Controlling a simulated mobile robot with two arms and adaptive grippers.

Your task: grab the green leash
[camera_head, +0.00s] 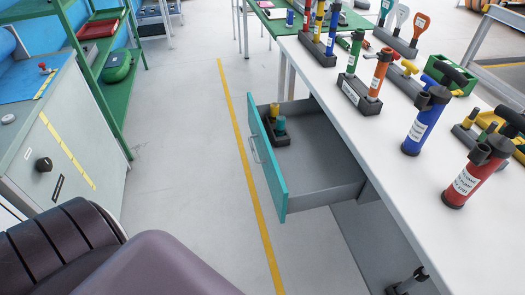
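I cannot pick out a leash for certain. Green items in view are an upright green-topped cylinder (354,52) in a dark holder on the white table, a small teal-green cylinder (281,125) in a dark holder inside the open drawer, a green crate (450,75) on the table, and a rounded green item (117,64) on the green shelf at left. None is clearly a leash. Neither of my grippers shows clearly. A small dark and silver part (407,284) at the bottom, beside the table edge, is too cut off to identify.
The teal-fronted drawer (268,162) is pulled out from under the white table (480,230) into the aisle. Blue (423,124) and red (476,175) pumps stand on the table. A grey cabinet (60,140) is at left. The floor between is clear.

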